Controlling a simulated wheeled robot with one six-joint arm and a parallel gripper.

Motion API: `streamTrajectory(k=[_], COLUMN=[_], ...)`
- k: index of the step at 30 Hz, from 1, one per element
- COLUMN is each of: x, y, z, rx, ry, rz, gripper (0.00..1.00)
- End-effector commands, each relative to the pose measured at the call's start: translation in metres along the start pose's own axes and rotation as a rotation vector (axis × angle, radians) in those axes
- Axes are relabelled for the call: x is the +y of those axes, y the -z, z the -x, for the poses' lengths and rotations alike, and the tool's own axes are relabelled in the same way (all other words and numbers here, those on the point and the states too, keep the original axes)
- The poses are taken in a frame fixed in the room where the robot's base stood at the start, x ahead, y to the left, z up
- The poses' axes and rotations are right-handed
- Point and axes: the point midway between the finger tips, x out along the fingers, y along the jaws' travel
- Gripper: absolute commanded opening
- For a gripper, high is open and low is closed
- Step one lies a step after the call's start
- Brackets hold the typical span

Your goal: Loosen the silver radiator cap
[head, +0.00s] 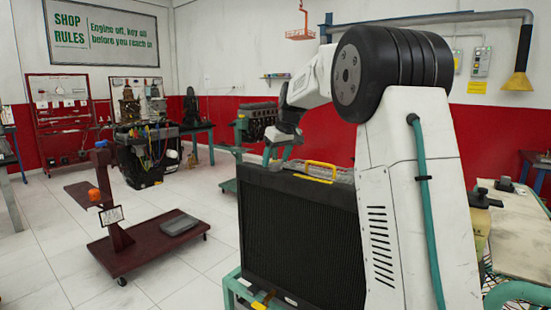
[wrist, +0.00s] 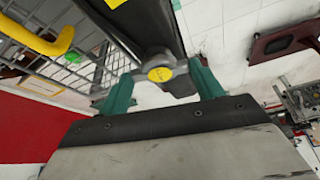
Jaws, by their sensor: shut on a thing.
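The silver radiator cap (wrist: 157,62), with a round yellow sticker on top, sits on the black top edge of the radiator in the wrist view. The teal fingers of my gripper (wrist: 163,85) stand on either side of it and are shut on it. In the head view the radiator (head: 300,230) is a large dark finned block on a teal stand. My gripper (head: 279,152) points down at its upper left corner there. The cap itself is hidden behind my gripper in the head view.
A dark red wheeled stand (head: 125,245) is on the floor at the left. An engine (head: 257,120) stands behind. White floor between them is open.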

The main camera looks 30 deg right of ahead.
Motion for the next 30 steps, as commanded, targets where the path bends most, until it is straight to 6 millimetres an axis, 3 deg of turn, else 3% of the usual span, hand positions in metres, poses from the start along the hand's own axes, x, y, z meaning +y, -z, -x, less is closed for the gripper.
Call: streamTrajectory(k=[12,30], x=[0.0025,0.0025], y=[0.0000,-0.0003], z=[0.0004,0.0000], rx=[-0.001,-0.003], ry=[0.082,0.097], rz=[0.198,0.236], gripper=[0.43,0.43])
